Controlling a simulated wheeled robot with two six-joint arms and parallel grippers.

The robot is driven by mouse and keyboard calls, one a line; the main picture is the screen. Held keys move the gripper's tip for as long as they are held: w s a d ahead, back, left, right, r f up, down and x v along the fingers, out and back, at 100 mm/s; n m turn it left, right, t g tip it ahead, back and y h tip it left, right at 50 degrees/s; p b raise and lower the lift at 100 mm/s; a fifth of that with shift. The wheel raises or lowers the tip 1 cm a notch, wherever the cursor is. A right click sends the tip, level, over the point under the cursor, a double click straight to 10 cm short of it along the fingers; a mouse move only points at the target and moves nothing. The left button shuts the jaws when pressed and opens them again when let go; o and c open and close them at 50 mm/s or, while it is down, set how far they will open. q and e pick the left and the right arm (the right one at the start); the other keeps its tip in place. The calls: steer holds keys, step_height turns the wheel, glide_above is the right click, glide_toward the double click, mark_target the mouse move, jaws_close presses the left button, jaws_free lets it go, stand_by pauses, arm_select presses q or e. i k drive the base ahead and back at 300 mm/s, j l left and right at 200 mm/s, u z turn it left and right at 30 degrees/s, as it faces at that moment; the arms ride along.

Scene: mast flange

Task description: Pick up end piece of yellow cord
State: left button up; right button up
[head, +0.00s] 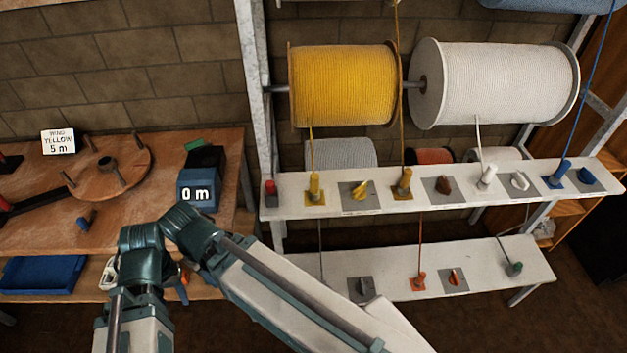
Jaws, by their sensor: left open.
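The yellow cord (311,148) hangs from a yellow spool (344,86) and runs down to its yellow end piece (314,187). The end piece stands upright in a holder on the upper white shelf (335,205). My left arm (285,283) rises at the lower left, bends at a teal joint and runs down right to the bottom edge. My left gripper is at the low end of this arm, open, well below the end piece; its fingertips are hard to make out. My right gripper is not in view.
An ochre end piece (403,184) and a yellow knob (360,190) stand close by on the shelf. A white end piece (488,177) and blue end piece (560,175) are farther right. On the left bench are a round winder (115,160) and a counter (197,192) reading 0 m.

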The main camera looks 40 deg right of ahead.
mark_target(315, 192)
steer(key=z, duration=1.25)
